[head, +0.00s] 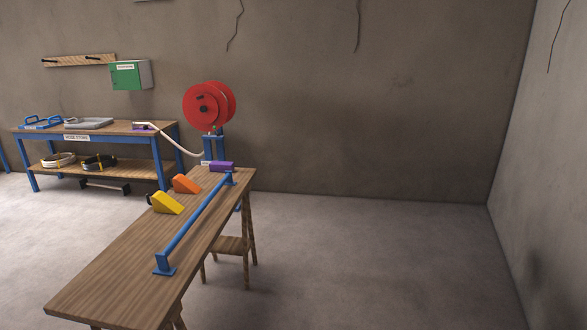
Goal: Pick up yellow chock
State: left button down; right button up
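The yellow chock (166,203) is a wedge lying on the wooden table (115,280), left of the blue rail. A small dark part shows at its left end. An orange chock (186,184) lies just behind it, and a purple block (222,167) sits at the table's far end. Neither of my grippers is in the head view.
A blue rail (195,222) on end brackets runs along the table's right side. The table's near end is bare. Behind stand a red hose reel (205,104) and a blue-framed workbench (90,139). Open floor (370,260) lies to the right.

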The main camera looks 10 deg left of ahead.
aim_at(161, 203)
jog(key=i+l+u, duration=0.1)
jog(key=i+u, duration=0.25)
jog(key=i, duration=0.2)
jog(key=i+l+u, duration=0.3)
jog(key=i, duration=0.2)
jog(key=i+l+u, duration=0.35)
jog(key=i, duration=0.15)
